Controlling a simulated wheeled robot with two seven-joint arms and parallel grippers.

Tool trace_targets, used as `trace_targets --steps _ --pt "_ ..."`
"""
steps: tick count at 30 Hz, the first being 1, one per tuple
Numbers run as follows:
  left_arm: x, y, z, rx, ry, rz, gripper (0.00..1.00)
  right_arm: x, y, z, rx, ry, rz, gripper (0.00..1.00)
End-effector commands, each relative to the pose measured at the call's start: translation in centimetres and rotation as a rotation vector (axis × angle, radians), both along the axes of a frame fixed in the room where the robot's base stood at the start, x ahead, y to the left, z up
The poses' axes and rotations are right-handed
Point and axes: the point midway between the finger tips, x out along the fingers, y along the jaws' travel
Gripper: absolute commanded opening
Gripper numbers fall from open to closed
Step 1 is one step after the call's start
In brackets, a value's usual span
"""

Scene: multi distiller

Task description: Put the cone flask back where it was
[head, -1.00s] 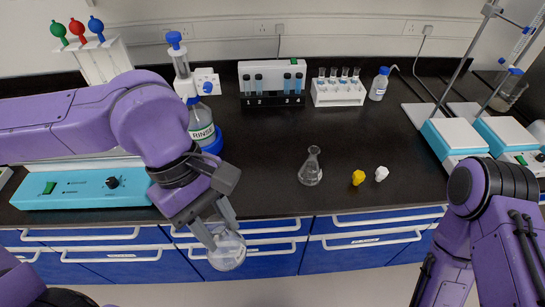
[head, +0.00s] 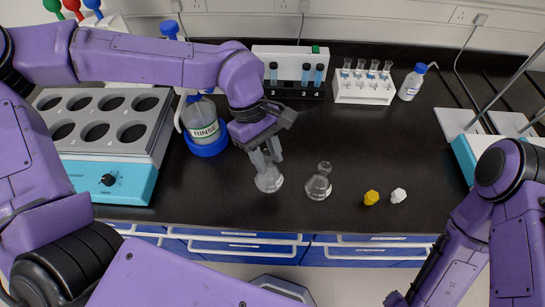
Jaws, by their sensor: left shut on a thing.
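A clear glass flask (head: 268,182) is held at its neck by my left gripper (head: 266,156), which is shut on it. The gripper points down, and the flask is over the black bench (head: 230,205), just left of a second clear cone flask (head: 319,185). Whether the held flask's base touches the bench I cannot tell. The second flask stands upright on the bench. The fingers cover the top of the held flask. My right arm is at the right edge, and its gripper is out of view.
A blue-capped rinse bottle (head: 203,125) stands left behind the held flask. A yellow stopper (head: 371,198) and a white stopper (head: 398,195) lie to the right. Test-tube racks (head: 365,92) stand behind, and a heating block (head: 75,145) at left.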

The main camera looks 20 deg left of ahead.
Motion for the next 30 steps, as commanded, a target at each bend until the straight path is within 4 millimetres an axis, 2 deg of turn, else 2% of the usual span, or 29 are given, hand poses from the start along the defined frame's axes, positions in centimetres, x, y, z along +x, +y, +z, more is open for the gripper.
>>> trace_targets --steps 7,12,22,23,25,30 --pt "2.4 -0.3 -2.8 0.001 0.002 -0.001 0.00 0.0 0.0 0.9 0.000 0.000 0.000 0.61" --pt "2.5 -0.4 -5.7 -0.001 0.001 -0.004 0.00 0.0 0.0 1.2 0.000 0.000 0.000 0.61" --pt "2.5 -0.4 -6.2 -0.002 -0.002 -0.003 0.00 0.0 0.0 1.0 0.000 0.000 0.000 0.61" --pt "2.5 -0.4 -6.3 -0.001 -0.002 -0.003 0.39 0.0 0.0 1.0 0.000 0.000 0.000 0.61" --pt "2.5 -0.4 -6.2 -0.001 -0.002 -0.003 0.62 0.0 0.0 1.1 0.000 0.000 0.000 0.61" --pt "2.5 -0.4 -6.2 -0.001 -0.002 -0.003 0.62 0.0 0.0 1.1 0.000 0.000 0.000 0.61"
